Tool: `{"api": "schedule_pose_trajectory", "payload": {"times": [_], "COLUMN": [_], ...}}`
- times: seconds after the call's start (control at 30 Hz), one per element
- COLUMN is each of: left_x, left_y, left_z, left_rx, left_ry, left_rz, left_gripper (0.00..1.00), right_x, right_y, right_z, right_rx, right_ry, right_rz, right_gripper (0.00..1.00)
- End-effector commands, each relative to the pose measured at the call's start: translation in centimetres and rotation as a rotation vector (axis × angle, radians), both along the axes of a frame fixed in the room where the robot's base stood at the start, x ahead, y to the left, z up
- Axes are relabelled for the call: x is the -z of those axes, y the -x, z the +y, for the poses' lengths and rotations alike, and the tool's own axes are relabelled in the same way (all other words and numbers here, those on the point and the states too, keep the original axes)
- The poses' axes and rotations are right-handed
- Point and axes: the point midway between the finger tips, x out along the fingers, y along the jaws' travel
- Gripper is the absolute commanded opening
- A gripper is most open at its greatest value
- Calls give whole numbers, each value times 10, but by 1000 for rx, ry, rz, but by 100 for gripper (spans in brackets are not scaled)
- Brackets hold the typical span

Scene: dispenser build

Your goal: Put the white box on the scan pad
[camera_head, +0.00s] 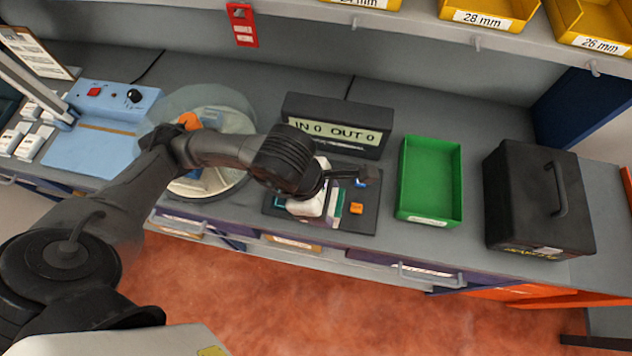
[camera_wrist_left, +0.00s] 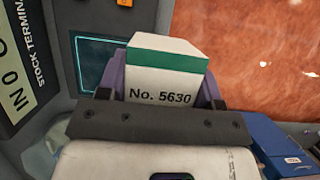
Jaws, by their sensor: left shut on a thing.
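The white box (camera_wrist_left: 166,82) has a green stripe and the print "No. 5630". In the left wrist view it sits between the fingers of my left gripper (camera_wrist_left: 163,88), which is shut on it. In the head view my left gripper (camera_head: 328,208) is over the dark scan pad (camera_head: 279,210) in front of the stock terminal, and the box is mostly hidden by the hand. The scan pad's teal-edged square (camera_wrist_left: 97,58) shows behind the box in the left wrist view. I cannot tell whether the box touches the pad. My right gripper is not in view.
The stock terminal (camera_head: 338,126) reads "IN 0 OUT 0". A small orange piece (camera_head: 356,208) is at the pad's right. An empty green tray (camera_head: 430,180) and a black case (camera_head: 537,200) stand further right. A round turntable (camera_head: 238,118) with items is at the left.

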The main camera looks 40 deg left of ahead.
Motion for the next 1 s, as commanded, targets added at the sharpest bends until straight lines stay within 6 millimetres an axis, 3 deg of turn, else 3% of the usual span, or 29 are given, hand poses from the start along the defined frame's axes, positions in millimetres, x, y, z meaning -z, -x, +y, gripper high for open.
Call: {"api": "schedule_pose_trajectory", "payload": {"times": [0.3,0.5,0.83,1.0], "left_x": [40,57,67,86], "left_y": [-29,-43,-49,-48], "left_z": [59,83,93,93], "left_rx": [-5,-3,1,-1], "left_ry": [-5,-1,0,0], "left_rz": [4,2,0,3], "left_gripper": [30,30,30,30], "right_x": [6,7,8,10], "right_y": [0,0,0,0], "right_z": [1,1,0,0], "right_rx": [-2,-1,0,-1], "right_ry": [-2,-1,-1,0], "right_rz": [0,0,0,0], "right_gripper": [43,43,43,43]}}
